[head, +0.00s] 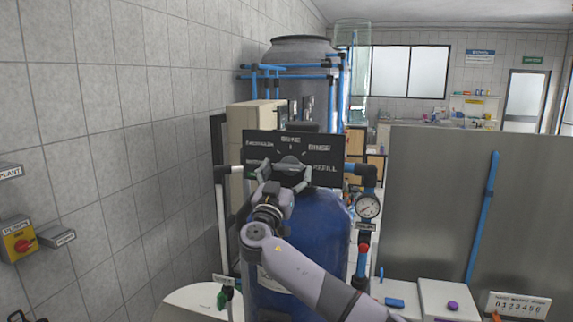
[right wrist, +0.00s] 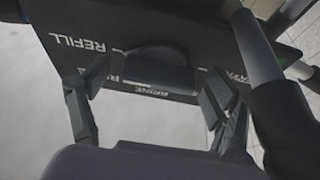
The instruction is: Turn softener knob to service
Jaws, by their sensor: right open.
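The softener's black control panel (head: 262,141) with white labels sits on top of a blue tank (head: 322,225). In the right wrist view the panel (right wrist: 110,22) shows REFILL and BRINE; other labels are partly hidden. The dark knob (right wrist: 158,68) sticks out from the panel. In the head view the knob (head: 290,161) is mostly covered by my gripper. My right gripper (head: 289,178) is open in front of the panel. In the right wrist view its fingers (right wrist: 155,95) are spread to either side of the knob, with gaps visible. The knob's pointing direction cannot be told. My left gripper is not in view.
A pressure gauge (head: 368,207) and pipes stand close right of the tank. A tiled wall (head: 120,140) runs along the left, with a red knob on a yellow plate (head: 19,242). A large grey panel (head: 440,200) fills the right side.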

